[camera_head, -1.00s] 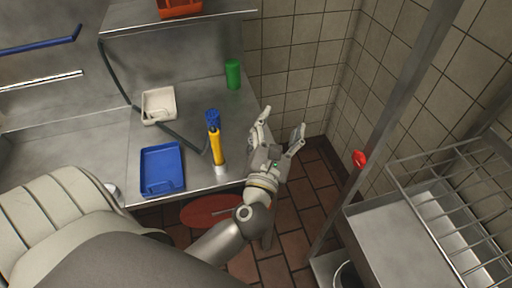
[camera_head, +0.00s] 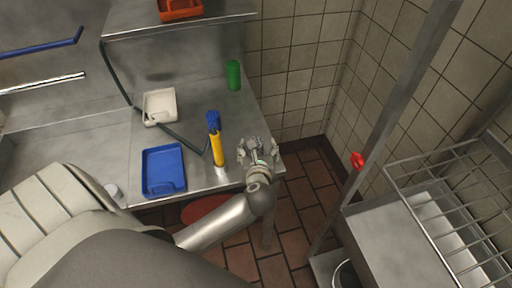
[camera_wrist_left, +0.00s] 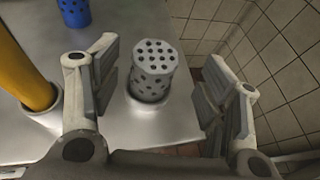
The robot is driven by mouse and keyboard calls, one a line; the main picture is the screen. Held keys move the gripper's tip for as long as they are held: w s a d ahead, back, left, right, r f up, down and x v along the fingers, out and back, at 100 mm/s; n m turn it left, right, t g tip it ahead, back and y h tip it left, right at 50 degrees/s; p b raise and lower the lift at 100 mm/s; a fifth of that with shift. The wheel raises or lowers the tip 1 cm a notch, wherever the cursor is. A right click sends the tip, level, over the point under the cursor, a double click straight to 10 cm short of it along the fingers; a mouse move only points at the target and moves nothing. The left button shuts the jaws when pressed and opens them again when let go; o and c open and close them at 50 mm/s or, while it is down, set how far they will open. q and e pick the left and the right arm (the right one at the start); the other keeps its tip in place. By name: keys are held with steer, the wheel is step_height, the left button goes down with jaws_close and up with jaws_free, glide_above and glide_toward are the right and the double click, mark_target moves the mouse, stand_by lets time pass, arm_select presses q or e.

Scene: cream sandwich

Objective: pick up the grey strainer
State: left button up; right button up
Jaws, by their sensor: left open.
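The grey strainer (camera_wrist_left: 152,72) is an upright cylinder full of dark holes, standing in a round metal holder (camera_wrist_left: 150,108) near the counter's corner in the left wrist view. My left gripper (camera_wrist_left: 160,80) is open, with one finger on each side of the strainer and visible gaps between. In the head view my left gripper (camera_head: 257,148) is over the counter's right front corner and largely hides the strainer. My right gripper is not in view.
A yellow upright tool (camera_head: 216,148) stands just left of the gripper. A blue perforated cylinder (camera_wrist_left: 75,12) is behind. A blue tray (camera_head: 163,170), cream container (camera_head: 159,106) and green cylinder (camera_head: 233,75) are on the counter (camera_head: 110,145). A wire rack (camera_head: 440,200) stands right.

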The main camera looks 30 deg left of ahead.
arm_select(q)
steer(key=p+x, duration=0.1)
steer(key=x, duration=0.3)
steer(key=shift+w+a, duration=0.1)
steer(key=shift+a, duration=0.25)
steer(key=shift+c, duration=0.5)
steer(key=c, duration=1)
